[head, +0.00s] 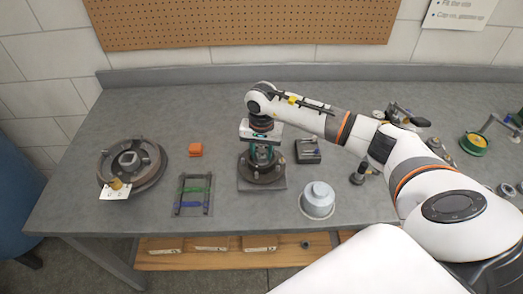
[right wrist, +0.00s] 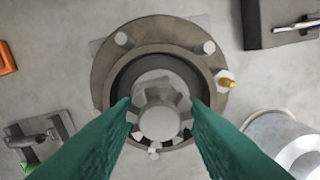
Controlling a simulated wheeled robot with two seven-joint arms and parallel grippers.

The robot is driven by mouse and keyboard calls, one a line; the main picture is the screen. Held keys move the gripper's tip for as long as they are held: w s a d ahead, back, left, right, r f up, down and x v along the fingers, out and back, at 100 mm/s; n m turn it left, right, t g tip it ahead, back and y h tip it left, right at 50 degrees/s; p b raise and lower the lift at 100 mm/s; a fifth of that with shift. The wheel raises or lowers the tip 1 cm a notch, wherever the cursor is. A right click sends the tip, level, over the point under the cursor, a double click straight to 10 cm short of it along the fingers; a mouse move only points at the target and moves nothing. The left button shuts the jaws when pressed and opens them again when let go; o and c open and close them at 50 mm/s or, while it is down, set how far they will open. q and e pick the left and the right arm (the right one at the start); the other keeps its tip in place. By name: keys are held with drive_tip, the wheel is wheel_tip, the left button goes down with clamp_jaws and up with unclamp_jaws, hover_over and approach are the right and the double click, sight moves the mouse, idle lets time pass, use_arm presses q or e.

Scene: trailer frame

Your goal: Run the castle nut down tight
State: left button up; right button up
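The grey castle nut (right wrist: 153,95) sits around the round spindle end (right wrist: 159,123) at the middle of the hub in the right wrist view. The flanged hub (head: 262,174) stands on a square plate at the middle of the bench; its flange (right wrist: 103,62) carries several studs. My right gripper (head: 262,155) points straight down over the hub. The nut's underside and threads are hidden. My left gripper is not in view.
A drum (head: 157,165) with a tag lies at the left. An orange block (head: 196,150), a rack (head: 193,195) with green and blue bars, a grey cap (head: 318,199) and a dark box (head: 308,151) surround the hub. A brass-tipped fitting (right wrist: 227,78) sits at the flange's edge.

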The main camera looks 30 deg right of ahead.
drive_tip(key=shift+w+f+m+b, duration=0.1)
drive_tip(key=shift+m+b, duration=1.2)
drive_tip(key=shift+m, duration=0.3)
drive_tip(key=m+b, duration=0.2)
drive_tip(key=m, duration=0.1)
drive_tip(key=shift+m, duration=0.3)
drive_tip(key=m+b, duration=0.1)
drive_tip(key=m, duration=0.2)
drive_tip(key=shift+w+m+b, duration=0.1)
drive_tip(key=shift+m+b, duration=0.75)
drive_tip(key=shift+m, duration=1.15)
drive_tip(key=shift+r, duration=0.2)
drive_tip(key=o, duration=0.7)
